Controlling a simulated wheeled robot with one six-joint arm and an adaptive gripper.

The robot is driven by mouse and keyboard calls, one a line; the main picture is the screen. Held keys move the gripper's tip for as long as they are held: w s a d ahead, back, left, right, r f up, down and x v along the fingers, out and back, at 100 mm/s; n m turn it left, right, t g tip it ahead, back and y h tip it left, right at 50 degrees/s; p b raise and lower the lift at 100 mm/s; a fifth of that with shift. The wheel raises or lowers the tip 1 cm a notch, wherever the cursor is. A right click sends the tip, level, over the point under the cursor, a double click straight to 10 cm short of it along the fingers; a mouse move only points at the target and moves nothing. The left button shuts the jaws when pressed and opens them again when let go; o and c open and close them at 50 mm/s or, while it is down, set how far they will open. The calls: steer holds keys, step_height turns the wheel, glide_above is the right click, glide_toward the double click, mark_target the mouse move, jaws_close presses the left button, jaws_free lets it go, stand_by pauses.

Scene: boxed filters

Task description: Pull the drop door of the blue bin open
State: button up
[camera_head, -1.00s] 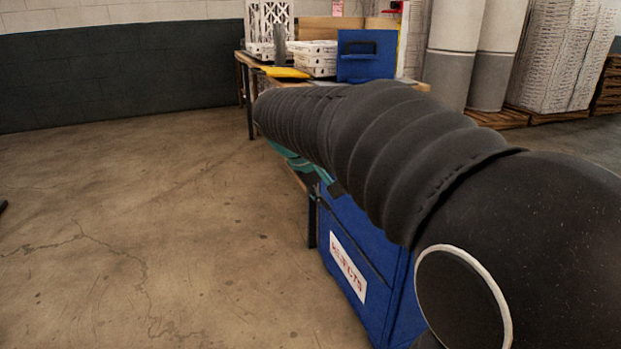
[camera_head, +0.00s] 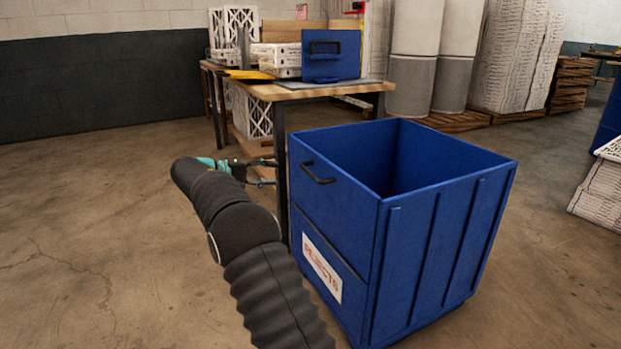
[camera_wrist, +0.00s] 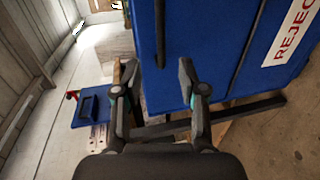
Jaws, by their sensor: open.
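The blue bin (camera_head: 440,240) stands open-topped on the floor, right of centre in the head view, with a REJECTS label (camera_head: 321,266) low on its front. The upper front panel, the drop door (camera_head: 335,215), is upright and carries a black handle (camera_head: 318,174). My gripper (camera_head: 273,172) is open and empty, just left of the handle in the head view. In the wrist view my fingers (camera_wrist: 158,78) are spread, and a dark bar that looks like the handle (camera_wrist: 160,40) shows between and beyond the fingertips. I cannot tell the remaining gap.
A wooden table (camera_head: 300,92) stands behind the bin, its dark leg close to my gripper. Stacked filters (camera_head: 603,190) lie on the right. The floor at left is clear.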

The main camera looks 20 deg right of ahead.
mark_target(308, 174)
steer(key=b+x, duration=0.1)
steer(key=x, duration=1.2)
steer(key=shift+w+d+f, duration=0.1)
steer(key=shift+w+d, duration=0.05)
steer(key=shift+d, duration=0.2)
jaws_close()
